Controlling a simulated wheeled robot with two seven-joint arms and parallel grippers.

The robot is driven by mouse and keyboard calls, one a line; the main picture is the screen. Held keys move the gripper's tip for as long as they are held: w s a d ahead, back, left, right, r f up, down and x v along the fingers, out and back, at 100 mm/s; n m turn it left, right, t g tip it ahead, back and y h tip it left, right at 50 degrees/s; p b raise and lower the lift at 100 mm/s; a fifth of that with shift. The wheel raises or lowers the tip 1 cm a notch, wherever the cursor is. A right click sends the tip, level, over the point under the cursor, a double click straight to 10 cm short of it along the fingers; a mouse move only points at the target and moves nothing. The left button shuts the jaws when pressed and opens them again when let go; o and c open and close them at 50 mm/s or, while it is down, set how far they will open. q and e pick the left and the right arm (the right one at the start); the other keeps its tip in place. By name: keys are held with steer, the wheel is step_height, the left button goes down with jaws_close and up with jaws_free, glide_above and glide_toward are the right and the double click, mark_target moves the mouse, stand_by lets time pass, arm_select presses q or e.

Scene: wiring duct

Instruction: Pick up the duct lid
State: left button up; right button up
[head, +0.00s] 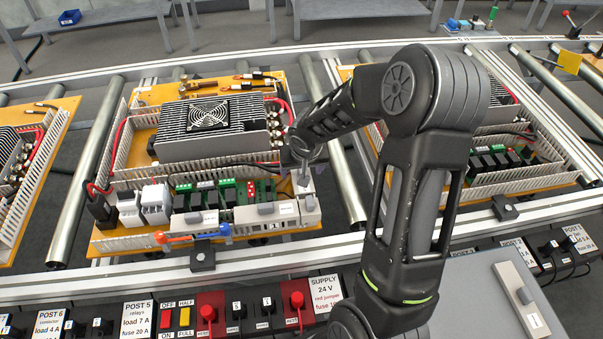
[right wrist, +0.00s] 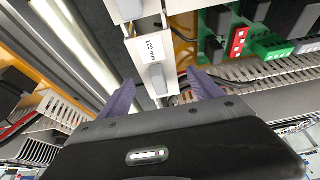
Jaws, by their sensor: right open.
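In the head view the lid (head: 304,186) is partly hidden by my right gripper (head: 302,158). The gripper is open and holds nothing. I cannot tell whether the fingers touch the lid. My left gripper is not in view.
Other labelled lid pieces (head: 265,213) sit along the board's front duct. Relays with green connectors (right wrist: 275,48) stand close beside the lid. A metal roller (head: 345,185) runs right of the board. Another lid (head: 522,297) lies on the grey surface (head: 470,300) at lower right.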

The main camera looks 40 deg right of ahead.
steer(key=shift+c, duration=0.2)
stand_by(0.4)
steer(key=c, duration=1.2)
